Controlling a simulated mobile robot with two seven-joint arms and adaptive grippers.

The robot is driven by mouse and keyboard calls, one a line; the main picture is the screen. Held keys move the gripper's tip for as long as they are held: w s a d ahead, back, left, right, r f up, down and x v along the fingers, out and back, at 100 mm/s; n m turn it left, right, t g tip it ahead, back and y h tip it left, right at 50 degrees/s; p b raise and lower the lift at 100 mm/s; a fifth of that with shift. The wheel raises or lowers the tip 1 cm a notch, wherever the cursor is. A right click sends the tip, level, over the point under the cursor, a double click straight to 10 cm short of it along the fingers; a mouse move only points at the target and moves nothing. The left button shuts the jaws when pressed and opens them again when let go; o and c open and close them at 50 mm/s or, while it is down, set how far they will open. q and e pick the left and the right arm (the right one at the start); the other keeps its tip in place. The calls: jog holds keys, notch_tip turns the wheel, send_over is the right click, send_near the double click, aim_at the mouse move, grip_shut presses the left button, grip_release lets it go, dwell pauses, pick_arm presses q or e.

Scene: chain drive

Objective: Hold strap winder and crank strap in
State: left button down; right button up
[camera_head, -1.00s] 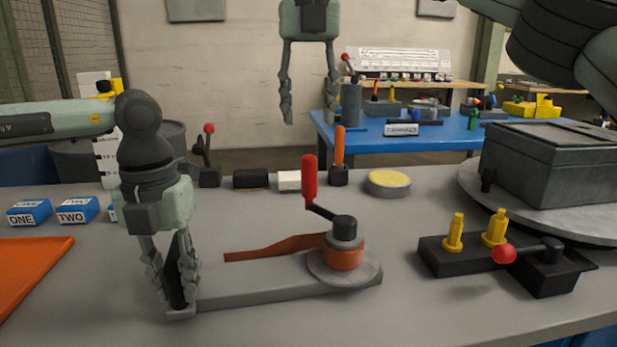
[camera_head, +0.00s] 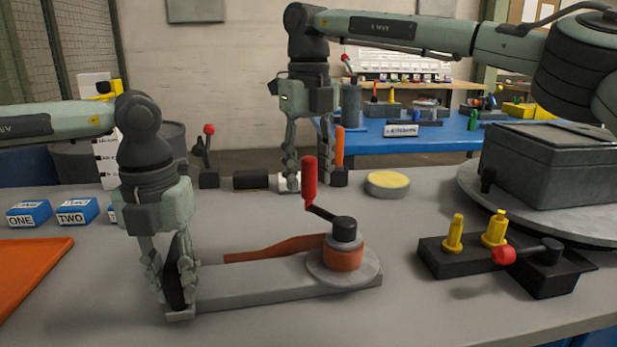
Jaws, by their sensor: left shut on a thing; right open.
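The strap winder has a flat grey base (camera_head: 260,287) lying on the table. At its right end stands a round drum with a wound orange strap (camera_head: 343,257), topped by a black crank with an upright red handle (camera_head: 309,178). The strap's loose length (camera_head: 275,249) runs left from the drum. My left gripper (camera_head: 177,295) is shut on the black upright grip (camera_head: 177,270) at the base's left end. My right gripper (camera_head: 306,178) is open, pointing down, close to the red handle in the picture and seemingly behind it; the handle is not between its fingers.
A black block with yellow pegs and a red-knobbed lever (camera_head: 503,254) stands to the right. A grey box (camera_head: 550,165) sits on a round plate behind it. A yellow-topped disc (camera_head: 388,183) lies behind the winder. Blue blocks (camera_head: 77,211) and an orange tray (camera_head: 30,270) are at left.

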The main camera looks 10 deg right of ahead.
jog(key=shift+f, duration=0.65)
grip_shut()
